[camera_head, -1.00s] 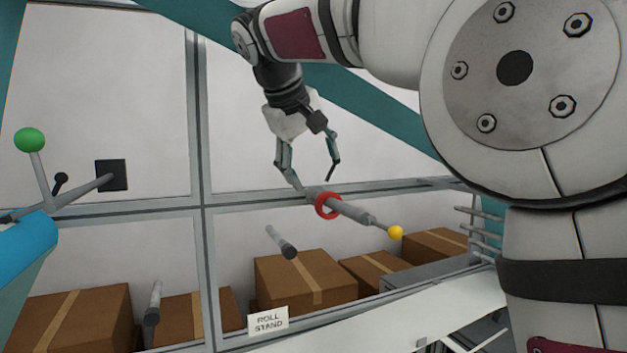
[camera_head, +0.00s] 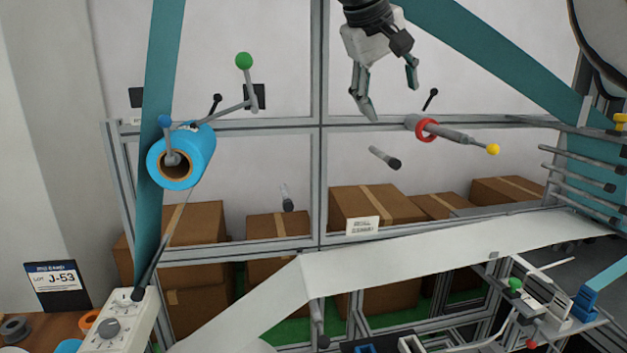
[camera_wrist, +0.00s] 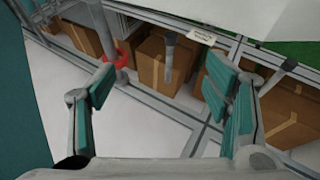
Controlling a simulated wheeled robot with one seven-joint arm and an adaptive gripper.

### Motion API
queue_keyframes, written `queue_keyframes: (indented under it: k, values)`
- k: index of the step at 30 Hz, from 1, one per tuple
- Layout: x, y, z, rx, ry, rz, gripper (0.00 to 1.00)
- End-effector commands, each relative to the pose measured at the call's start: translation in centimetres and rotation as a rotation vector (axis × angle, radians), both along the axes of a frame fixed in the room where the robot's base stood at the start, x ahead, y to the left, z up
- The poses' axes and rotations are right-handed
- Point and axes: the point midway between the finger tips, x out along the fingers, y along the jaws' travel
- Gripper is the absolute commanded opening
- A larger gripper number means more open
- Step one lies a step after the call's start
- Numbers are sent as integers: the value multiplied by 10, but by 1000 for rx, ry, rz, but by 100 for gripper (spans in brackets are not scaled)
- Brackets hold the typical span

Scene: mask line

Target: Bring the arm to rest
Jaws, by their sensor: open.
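My gripper (camera_head: 390,95) hangs from the top of the head view with its fingers spread and pointing down. It is open and empty. It is above and to the left of a grey spindle (camera_head: 453,135) with a red collar (camera_head: 426,130) and a yellow ball tip (camera_head: 493,149), and apart from it. In the wrist view, my two teal-padded fingers (camera_wrist: 172,108) are wide apart with nothing between them. The red collar also shows there (camera_wrist: 122,55), beyond the left finger. Most of my arm is out of the head view.
A blue roll (camera_head: 192,155) sits on a spindle at left, near a lever with a green ball (camera_head: 244,61). A white web (camera_head: 400,247) runs across below. Teal sheets slant at both sides. Cardboard boxes (camera_head: 365,207) stand behind the frame. A control box (camera_head: 118,325) is lower left.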

Motion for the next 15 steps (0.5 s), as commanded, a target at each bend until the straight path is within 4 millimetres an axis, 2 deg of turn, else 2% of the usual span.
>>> queue_keyframes:
  k: [8,15]
  values:
    - [-23,-11,-5,30,3,3,70]
    - [-57,-24,-17,77,11,5,70]
